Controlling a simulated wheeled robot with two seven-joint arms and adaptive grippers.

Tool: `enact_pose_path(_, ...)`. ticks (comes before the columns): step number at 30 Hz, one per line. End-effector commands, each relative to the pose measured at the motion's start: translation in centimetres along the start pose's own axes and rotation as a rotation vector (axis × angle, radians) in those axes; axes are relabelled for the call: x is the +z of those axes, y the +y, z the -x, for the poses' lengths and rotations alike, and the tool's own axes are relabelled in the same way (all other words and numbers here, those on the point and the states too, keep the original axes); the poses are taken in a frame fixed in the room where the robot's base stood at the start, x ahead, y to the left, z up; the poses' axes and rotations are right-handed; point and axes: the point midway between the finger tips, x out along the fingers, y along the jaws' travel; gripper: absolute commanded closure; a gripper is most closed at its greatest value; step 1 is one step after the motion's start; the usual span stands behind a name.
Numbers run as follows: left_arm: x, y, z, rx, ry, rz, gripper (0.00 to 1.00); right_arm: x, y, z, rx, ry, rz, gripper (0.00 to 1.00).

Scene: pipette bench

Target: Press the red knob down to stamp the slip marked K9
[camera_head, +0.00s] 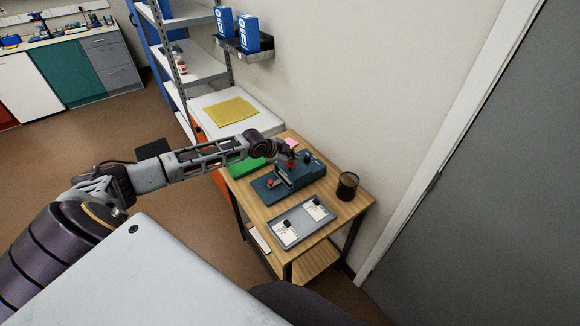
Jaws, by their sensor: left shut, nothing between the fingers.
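A blue-grey stamping device (307,172) stands on a small wooden table. A red part that looks like its knob (289,166) shows at the device, just below my left gripper. A second small red spot shows low on its front left side. My left gripper (287,153) is shut and empty, just above and behind the device's left part; I cannot tell whether it touches. Two white slips (290,231) with dark marks lie in a grey tray (303,238) in front of the device. Their print is too small to read, so I cannot tell which is K9. My right gripper is out of view.
A black mesh cup (347,187) stands right of the device. A green pad (245,167) lies on the left under my arm, and a pink piece (291,143) lies behind.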

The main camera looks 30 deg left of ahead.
Motion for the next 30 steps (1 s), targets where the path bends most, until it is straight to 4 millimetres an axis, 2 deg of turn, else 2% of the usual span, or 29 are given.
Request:
enact_pose_path(6, -0.5, -0.5, 0.6, -0.001, 0.0, 0.0, 1.0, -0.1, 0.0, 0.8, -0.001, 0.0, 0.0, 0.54)
enact_pose_path(20, -0.5, -0.6, 0.7, -0.001, 0.001, 0.0, 1.0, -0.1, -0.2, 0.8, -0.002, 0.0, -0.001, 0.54)
enact_pose_path(30, -1.4, -1.5, 2.0, -0.002, 0.0, -0.001, 1.0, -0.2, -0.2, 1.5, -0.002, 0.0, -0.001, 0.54)
